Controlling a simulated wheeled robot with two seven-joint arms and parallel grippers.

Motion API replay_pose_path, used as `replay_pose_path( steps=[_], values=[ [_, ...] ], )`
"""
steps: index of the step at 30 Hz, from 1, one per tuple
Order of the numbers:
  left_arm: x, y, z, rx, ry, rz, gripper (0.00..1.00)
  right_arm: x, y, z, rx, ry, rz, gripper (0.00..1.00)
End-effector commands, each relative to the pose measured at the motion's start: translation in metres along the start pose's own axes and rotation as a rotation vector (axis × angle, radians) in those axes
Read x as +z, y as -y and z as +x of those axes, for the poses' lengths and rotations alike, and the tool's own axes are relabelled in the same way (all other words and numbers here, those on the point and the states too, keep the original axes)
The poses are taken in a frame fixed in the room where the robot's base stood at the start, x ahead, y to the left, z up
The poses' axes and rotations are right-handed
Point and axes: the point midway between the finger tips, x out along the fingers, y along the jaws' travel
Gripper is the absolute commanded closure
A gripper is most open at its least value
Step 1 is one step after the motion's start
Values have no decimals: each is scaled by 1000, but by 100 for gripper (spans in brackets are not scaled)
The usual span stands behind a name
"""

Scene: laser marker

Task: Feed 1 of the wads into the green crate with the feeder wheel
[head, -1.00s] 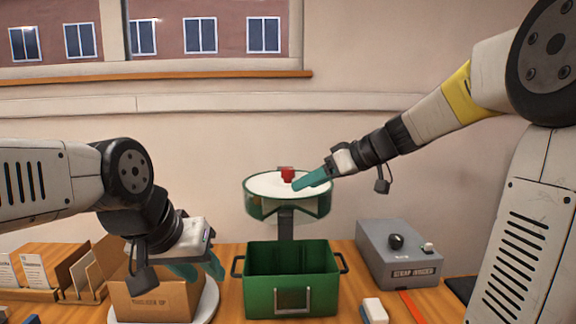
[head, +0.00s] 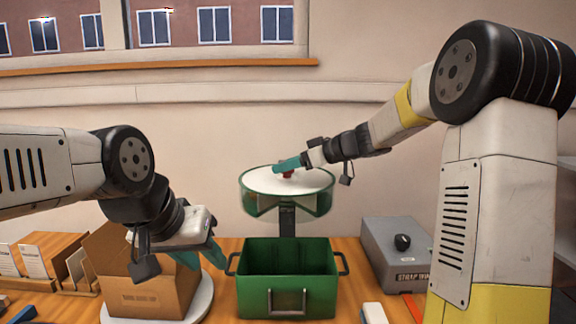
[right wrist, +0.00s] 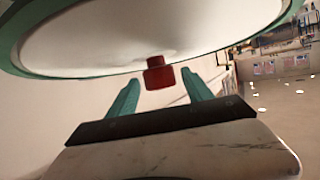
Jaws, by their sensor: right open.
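The feeder wheel (head: 262,184) is a round drum with a white top and green rim, on a dark post behind the green crate (head: 288,303). A red knob (head: 288,175) stands on its top; it also shows in the right wrist view (right wrist: 159,75). My right gripper (head: 286,165) is open at the knob, with its teal fingers on either side of the knob in the right wrist view; I cannot tell whether they touch it. My left gripper (head: 202,259) is open and appears empty beside the cardboard box (head: 150,292). The crate's visible inside looks empty. I see no wads.
The cardboard box stands on a round white plate (head: 203,305) left of the crate. A grey machine (head: 388,243) with a black knob stands to the right. Card holders (head: 48,262) stand at the far left. A small white-topped block (head: 374,312) lies right of the crate.

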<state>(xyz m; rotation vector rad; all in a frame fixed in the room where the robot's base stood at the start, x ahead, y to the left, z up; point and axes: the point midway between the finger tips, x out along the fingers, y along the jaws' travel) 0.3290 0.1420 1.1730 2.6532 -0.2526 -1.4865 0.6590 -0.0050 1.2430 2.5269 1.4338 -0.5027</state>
Motion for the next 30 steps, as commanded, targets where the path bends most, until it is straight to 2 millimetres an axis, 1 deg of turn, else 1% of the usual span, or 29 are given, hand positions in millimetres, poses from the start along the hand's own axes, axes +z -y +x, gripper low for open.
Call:
replay_pose_path(
  steps=[8, 11, 15, 17, 18, 30],
  values=[
    [0, 0, 0, 0, 0, 0, 64, 0, 0, 2, 0, 0, 0, 41],
    [0, 0, 0, 0, 0, 0, 64, 0, 0, 2, 0, 0, 0, 59],
    [0, 0, 0, 0, 0, 0, 64, 0, 0, 2, 0, 0, 0, 86],
    [0, 0, 0, 0, 0, 0, 64, 0, 0, 2, 0, 0, 0, 98],
    [0, 0, 0, 0, 0, 0, 64, 0, 0, 2, 0, 0, 0, 100],
    [0, 0, 0, 0, 0, 0, 64, 0, -1, 2, -19, 0, -7, 100]
  ],
)
